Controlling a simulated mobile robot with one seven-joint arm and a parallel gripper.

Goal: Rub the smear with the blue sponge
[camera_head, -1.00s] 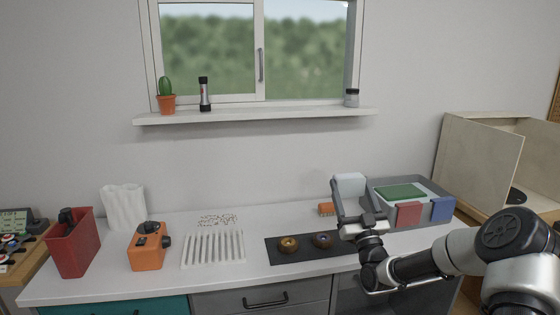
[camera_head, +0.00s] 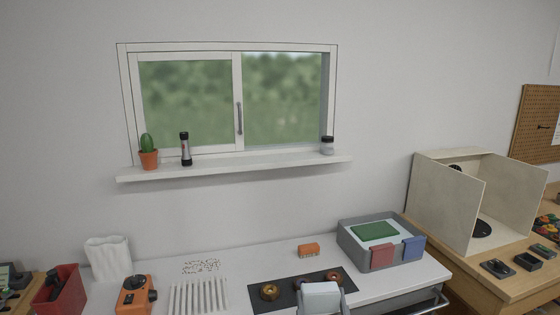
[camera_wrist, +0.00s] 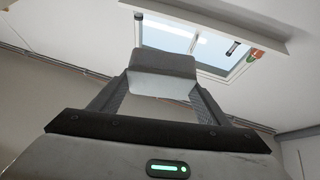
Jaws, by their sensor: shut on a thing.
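My gripper (camera_wrist: 162,92) is shut on a pale grey-white block (camera_wrist: 162,72). I cannot make out a clear smear. A patch of brown specks (camera_head: 202,266) lies on the counter at left; whether it is a smear or small loose pieces I cannot tell.
An orange brush-like block (camera_head: 309,250) lies left of the tray. A dark mat (camera_head: 285,285) holds round brown parts. A white slotted rack (camera_head: 198,296), orange device (camera_head: 134,297) and red bin (camera_head: 60,288) stand left. A sill (camera_head: 235,168) carries small items below the window (camera_head: 239,105).

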